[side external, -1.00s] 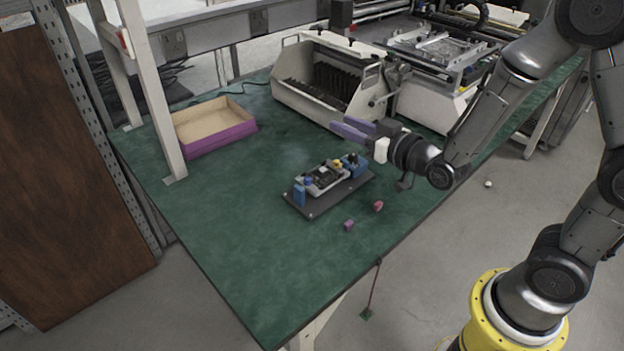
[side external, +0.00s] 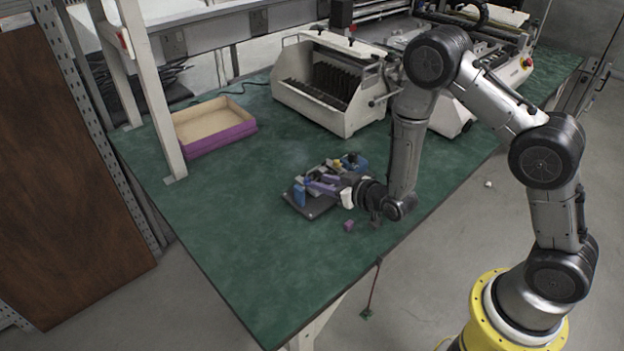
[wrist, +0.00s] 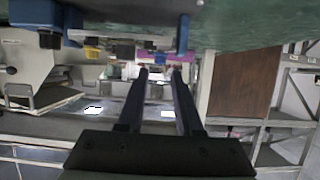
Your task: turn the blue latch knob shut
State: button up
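A dark base plate (side external: 312,213) on the green bench carries a small fixture with blue, grey and yellow parts. An upright blue block (side external: 299,197) stands at its left end, and a blue part (side external: 353,161) at its far right. I cannot tell surely which blue part is the latch knob. My gripper (side external: 312,185) is low over the plate, its purple fingers lying across the fixture and hiding its middle. In the wrist view my gripper (wrist: 161,73) has its two fingers apart with a gap between. A blue part (wrist: 184,35) shows above the right fingertip; contact cannot be told.
A small purple block (side external: 348,225) lies on the bench in front of the plate, near my wrist. A purple-walled tray (side external: 222,139) stands at the back left. A white machine with a slotted rack (side external: 330,85) stands behind. The left front of the bench is clear.

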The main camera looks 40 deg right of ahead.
aim_at(309, 179)
jog(key=shift+x, duration=2.5)
grip_shut()
